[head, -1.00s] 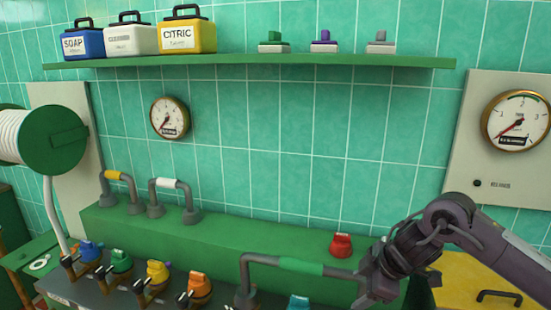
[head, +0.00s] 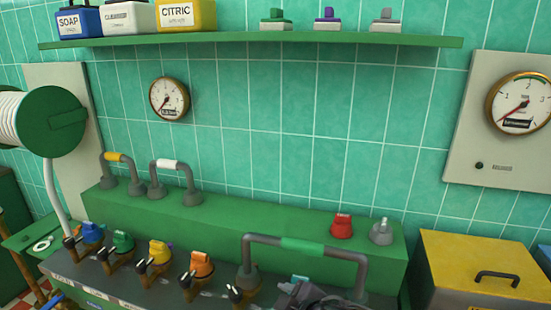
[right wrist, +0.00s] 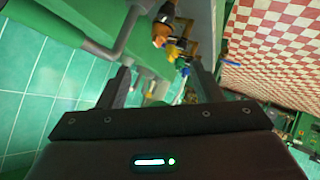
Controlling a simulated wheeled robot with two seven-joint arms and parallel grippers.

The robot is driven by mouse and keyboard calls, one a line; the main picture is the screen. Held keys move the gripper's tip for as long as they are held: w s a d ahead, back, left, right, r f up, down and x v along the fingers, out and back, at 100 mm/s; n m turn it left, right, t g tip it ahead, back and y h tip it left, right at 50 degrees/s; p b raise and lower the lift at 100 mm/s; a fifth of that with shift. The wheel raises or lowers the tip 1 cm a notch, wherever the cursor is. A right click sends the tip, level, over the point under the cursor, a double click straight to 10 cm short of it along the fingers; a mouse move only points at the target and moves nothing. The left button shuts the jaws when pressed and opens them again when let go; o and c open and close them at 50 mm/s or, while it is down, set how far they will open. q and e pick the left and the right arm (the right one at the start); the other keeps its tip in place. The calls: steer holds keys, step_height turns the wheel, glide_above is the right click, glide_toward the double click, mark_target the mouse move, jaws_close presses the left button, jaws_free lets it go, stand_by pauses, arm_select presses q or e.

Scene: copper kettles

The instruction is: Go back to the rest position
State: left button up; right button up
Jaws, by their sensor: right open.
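My right gripper shows in the right wrist view (right wrist: 160,72), its two dark fingers wide apart with nothing between them. Beyond the fingers in that view lie the green ledge and the coloured knobs, tilted and somewhat blurred. In the head view a dark part of my right arm (head: 320,298) shows at the bottom edge, below the large grey handle with a green grip (head: 302,244). My left gripper is not in view.
A green ledge (head: 225,215) carries a red knob (head: 342,227) and a grey knob (head: 381,233). Several coloured knobs line the front panel. A yellow box (head: 470,262) stands at right. Above, a green shelf (head: 350,41) holds containers.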

steer(key=s+d+f+m+g+h, duration=0.3)
steer(key=s+d+f+m, duration=0.25)
steer(key=s+d, duration=0.4)
steer(key=s+d+f+m+g+h, duration=0.2)
steer(key=s+d+f+m+h, duration=0.15)
steer(key=s+d+m, duration=0.45)
steer(key=s+d+f+n+g+b, duration=0.1)
steer(key=s+f, duration=0.1)
steer(key=f, duration=1.3)
steer(key=s+d+f+n+g, duration=0.1)
steer(key=f, duration=1.5)
steer(key=s+d+f+g+b, duration=0.1)
steer(key=s+d+f, duration=0.2)
steer(key=s+f, duration=1.6)
steer(key=shift+s+f, duration=0.4)
steer(key=shift+s, duration=0.15)
steer(key=shift+d, duration=0.1)
